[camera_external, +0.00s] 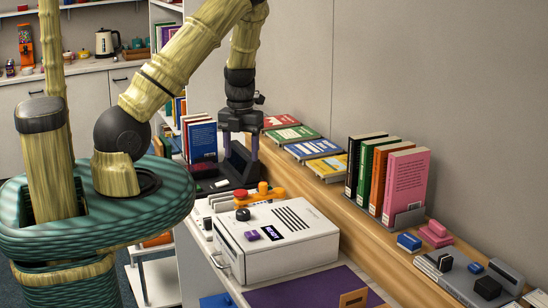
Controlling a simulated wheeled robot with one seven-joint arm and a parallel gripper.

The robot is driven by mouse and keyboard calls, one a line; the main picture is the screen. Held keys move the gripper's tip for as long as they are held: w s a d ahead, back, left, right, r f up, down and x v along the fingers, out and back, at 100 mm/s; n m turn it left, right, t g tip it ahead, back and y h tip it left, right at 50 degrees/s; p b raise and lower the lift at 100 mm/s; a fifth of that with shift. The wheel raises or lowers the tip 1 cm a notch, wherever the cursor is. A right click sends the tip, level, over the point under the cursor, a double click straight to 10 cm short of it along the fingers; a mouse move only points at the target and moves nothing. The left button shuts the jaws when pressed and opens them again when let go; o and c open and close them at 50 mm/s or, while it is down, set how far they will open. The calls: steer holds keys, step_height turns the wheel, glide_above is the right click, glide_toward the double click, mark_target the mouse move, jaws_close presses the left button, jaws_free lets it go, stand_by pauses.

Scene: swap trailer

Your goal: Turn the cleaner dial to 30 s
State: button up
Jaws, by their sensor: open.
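A white box-shaped machine (312,255), which looks like the cleaner, sits on the counter with vent slots and a small dark display reading READY. A round black knob (243,214) and a purple piece (252,235) are on its top at the left, near the display. The black knob looks like the dial; its marks and setting are too small to read. My gripper (238,155) points down, open, with nothing visible between its fingers. It is behind and above the machine, over a dark device (238,172), apart from the knob.
Orange pieces and a red knob (240,194) stand just behind the machine. Upright books (385,180) and flat books (298,142) line the wooden ledge at right. Small blocks and a grey tray (455,280) are at front right. A purple mat (300,292) lies in front of the machine.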

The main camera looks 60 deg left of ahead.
mark_target(243, 211)
steer(key=shift+f, duration=0.15)
step_height(243, 211, down, 17)
steer(key=shift+f, duration=0.1)
stand_by(0.5)
steer(key=c, duration=1)
